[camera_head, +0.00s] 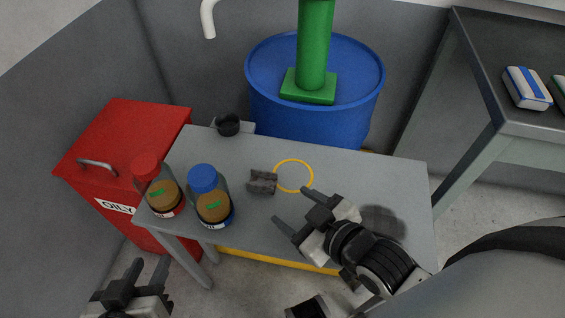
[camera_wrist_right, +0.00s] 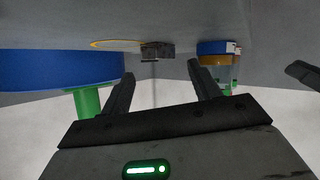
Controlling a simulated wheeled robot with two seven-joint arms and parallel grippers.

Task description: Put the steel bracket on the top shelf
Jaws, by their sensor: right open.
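The steel bracket, a small dark grey block-like piece (camera_head: 262,182), lies on the grey table top (camera_head: 350,168), just left of a yellow ring (camera_head: 293,162). In the right wrist view the bracket (camera_wrist_right: 157,51) shows beyond and between my fingertips, apart from them. My right gripper (camera_head: 298,212) is open and empty, over the table to the right of and nearer than the bracket; its fingers also show in the right wrist view (camera_wrist_right: 161,70). My left gripper (camera_head: 147,270) has its fingers apart and empty, low at the front left, off the table. I cannot tell which surface is the top shelf.
A red-capped bottle (camera_head: 160,190) and a blue-capped bottle (camera_head: 213,205) stand left of the bracket. A black cup (camera_head: 229,124) is at the back edge. A red bin (camera_head: 120,150), a blue drum (camera_head: 315,118) and a dark bench (camera_head: 500,60) surround the table. Its right part is clear.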

